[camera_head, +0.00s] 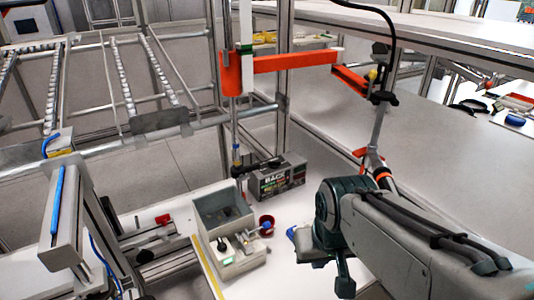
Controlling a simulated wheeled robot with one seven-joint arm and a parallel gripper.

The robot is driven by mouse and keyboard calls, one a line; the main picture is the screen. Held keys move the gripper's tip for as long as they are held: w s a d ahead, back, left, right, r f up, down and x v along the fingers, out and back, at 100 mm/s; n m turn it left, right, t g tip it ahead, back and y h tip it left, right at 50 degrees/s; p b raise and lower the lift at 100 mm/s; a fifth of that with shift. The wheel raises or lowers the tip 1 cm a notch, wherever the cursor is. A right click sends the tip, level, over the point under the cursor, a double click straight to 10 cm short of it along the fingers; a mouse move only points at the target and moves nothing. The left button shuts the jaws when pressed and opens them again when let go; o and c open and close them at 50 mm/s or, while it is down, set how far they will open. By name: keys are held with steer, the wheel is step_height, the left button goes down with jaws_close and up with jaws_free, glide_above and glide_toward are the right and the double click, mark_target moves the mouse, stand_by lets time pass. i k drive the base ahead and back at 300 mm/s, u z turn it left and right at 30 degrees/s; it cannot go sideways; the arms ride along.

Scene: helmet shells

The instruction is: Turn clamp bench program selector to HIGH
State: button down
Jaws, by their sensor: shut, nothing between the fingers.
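A grey control box (238,262) stands on the white bench at the lower middle. On its top are a small black knob (222,244), a green-lit patch (228,260) and a grey lever-like part with a blue end (267,228). Which of these is the program selector, and where it points, is too small to tell; no HIGH label can be read. My arm reaches in from the right. My gripper (345,286) is shut and empty, to the right of the control box and apart from it. My wrist partly hides its shape.
An open grey bin (222,208) adjoins the box, with a dark red cup (266,221) beside it. A dark labelled case (276,178) stands behind. An orange arm (290,63) on a post hangs above. A metal frame and blue-handled fixture (57,200) stand left.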

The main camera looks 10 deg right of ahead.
mark_target(274, 165)
steer(key=u, duration=2.25)
steer(key=k, duration=0.6)
steer(key=z, duration=1.55)
steer(key=i, duration=0.45)
steer(key=u, duration=0.05)
